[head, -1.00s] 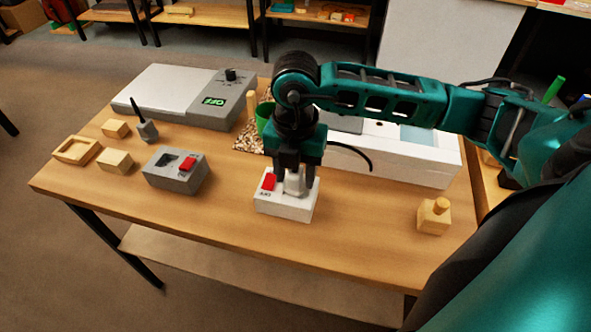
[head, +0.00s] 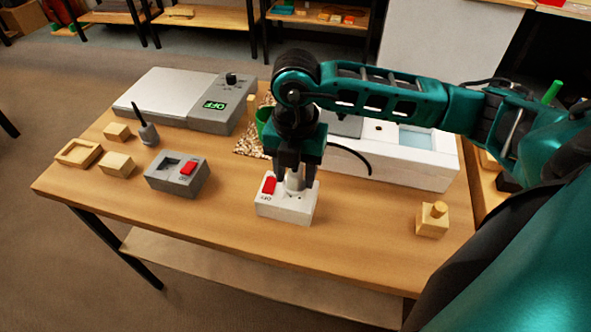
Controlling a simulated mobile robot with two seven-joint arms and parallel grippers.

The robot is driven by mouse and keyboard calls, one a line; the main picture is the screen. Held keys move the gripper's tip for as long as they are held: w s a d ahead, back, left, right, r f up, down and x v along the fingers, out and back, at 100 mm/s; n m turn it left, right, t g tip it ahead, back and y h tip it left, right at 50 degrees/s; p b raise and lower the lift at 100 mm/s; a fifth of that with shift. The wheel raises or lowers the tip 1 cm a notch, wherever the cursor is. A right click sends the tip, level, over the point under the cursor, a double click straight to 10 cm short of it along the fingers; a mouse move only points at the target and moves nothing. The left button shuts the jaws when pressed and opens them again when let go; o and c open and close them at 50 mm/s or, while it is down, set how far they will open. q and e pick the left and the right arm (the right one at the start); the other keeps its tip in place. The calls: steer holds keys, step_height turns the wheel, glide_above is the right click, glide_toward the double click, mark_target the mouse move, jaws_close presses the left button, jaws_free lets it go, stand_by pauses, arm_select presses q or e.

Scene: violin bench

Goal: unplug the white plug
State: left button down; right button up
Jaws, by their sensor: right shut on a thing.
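The white plug (head: 295,181) is between the fingers of my right gripper (head: 295,185), which is shut on it. The plug is just above the white socket box (head: 288,213), and small dark holes show on the box's top below it. The box has a red switch (head: 269,185) on its left side and sits near the table's front edge. The gripper points down and hides part of the plug and the box's back. My left gripper is not in view.
A grey device (head: 165,92) reading OFF and a white machine (head: 425,165) stand behind. A wooden block with a peg (head: 432,220) is right. The front table strip is clear.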

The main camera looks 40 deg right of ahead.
steer(key=shift+r, duration=0.45)
steer(key=shift+r+p, duration=0.1)
steer(key=shift+p, duration=0.2)
step_height(320, 180, up, 4)
steer(key=p, duration=0.3)
steer(key=shift+r, duration=0.25)
steer(key=shift+r+p, duration=0.35)
steer(key=shift+r, duration=0.75)
